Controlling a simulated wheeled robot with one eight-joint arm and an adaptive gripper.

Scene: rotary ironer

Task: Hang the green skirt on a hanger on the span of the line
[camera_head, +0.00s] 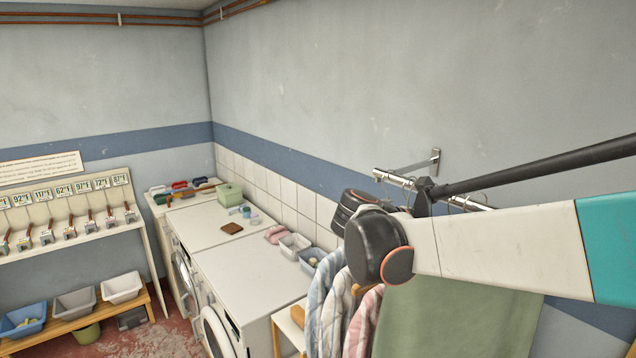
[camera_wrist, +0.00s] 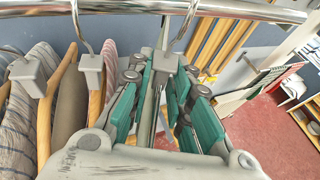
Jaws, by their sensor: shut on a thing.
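The green skirt (camera_head: 455,315) hangs below my arm in the head view, with its upper part hidden behind the arm. My gripper (camera_wrist: 164,72) has its teal-padded fingers shut around a grey block at the neck of a hanger. The hanger's metal hook (camera_wrist: 184,28) rises from the block to the rail (camera_wrist: 240,8); I cannot tell whether it bears on the rail. The rail also shows in the head view (camera_head: 395,179), partly behind my arm. The skirt is not clearly seen in the wrist view.
Striped garments (camera_head: 335,305) on wooden hangers hang left of the skirt, close by my gripper. A wall bracket (camera_head: 435,160) holds the rail end. White machines (camera_head: 250,270) line the wall. A low bench (camera_head: 75,318) with tubs stands at far left.

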